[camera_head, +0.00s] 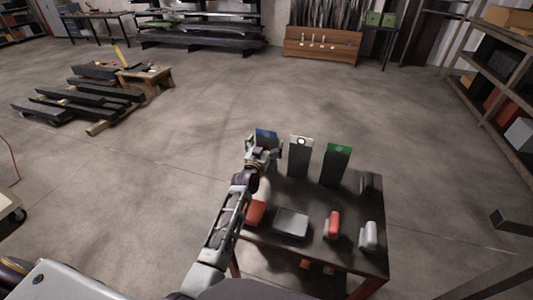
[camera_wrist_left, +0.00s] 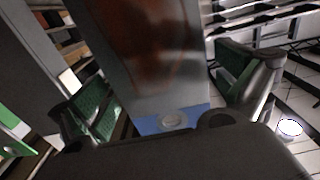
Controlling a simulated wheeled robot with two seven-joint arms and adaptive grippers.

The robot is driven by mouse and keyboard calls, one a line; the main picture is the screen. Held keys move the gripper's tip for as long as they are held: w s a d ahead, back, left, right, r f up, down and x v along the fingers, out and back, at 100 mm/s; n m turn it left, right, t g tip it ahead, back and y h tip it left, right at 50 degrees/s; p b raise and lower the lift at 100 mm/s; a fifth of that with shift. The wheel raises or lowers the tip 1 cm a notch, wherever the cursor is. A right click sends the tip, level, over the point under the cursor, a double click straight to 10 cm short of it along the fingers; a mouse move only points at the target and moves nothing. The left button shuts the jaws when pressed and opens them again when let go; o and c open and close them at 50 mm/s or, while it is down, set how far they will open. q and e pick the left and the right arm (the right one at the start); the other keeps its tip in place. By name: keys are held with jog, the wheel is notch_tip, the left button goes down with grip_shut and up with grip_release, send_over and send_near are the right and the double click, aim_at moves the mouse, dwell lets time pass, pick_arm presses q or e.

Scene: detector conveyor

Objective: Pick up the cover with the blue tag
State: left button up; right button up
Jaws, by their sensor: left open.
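The cover with the blue tag (camera_head: 266,134) stands at the far left of the dark table, mostly hidden behind my left gripper (camera_head: 263,148). In the left wrist view the grey cover (camera_wrist_left: 150,45) fills the middle, with a brown-red reflection on its face and its blue tag (camera_wrist_left: 150,122) at the lower end. My left gripper's green-padded fingers (camera_wrist_left: 165,92) are open, one on each side of the cover. I cannot tell whether they touch it. My right gripper is not in view.
Beside it stand a white-tagged cover (camera_head: 300,142) and a green-tagged cover (camera_head: 338,149). A grey box (camera_head: 291,222), a red item (camera_head: 333,225) and a pale item (camera_head: 369,236) lie nearer on the table (camera_head: 315,198). Shelves (camera_head: 500,75) stand at the right.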

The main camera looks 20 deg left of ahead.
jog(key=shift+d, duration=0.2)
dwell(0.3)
pick_arm(q)
jog(key=c, duration=1.9)
jog(key=shift+w+r, duration=0.1)
jog(key=shift+c, duration=0.7)
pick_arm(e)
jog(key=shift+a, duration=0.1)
pick_arm(q)
jog(key=shift+r, duration=0.25)
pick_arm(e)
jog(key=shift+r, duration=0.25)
